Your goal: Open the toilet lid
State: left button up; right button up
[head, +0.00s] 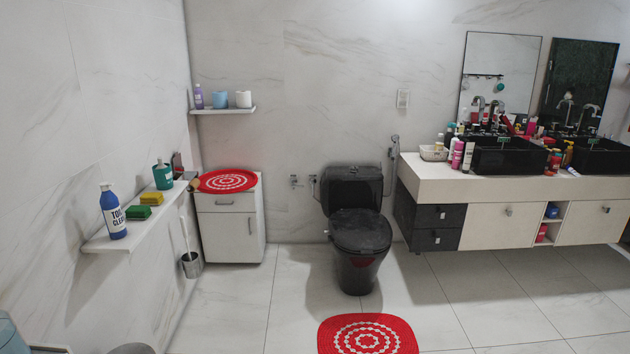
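A black toilet (356,270) stands against the back wall, near the middle of the head view. Its dark lid (361,231) lies flat, closed over the bowl. The black tank (352,188) rises upright behind the lid. Neither of my grippers shows in the head view, so nothing is seen touching the toilet.
A white cabinet (231,228) stands left of the toilet, with a toilet brush (191,262) beside it. The vanity (490,220) with twin black sinks is on the right. A red round-patterned rug (367,335) lies on the tiles in front of the toilet. The surrounding floor is largely clear.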

aim_at(365, 231)
jog(key=i+l+z, duration=0.15)
jog(key=i+z, duration=0.3)
jog(key=i, duration=0.3)
jog(key=i+j+z, duration=0.15)
jog(key=i+z, duration=0.25)
jog(key=i, duration=0.35)
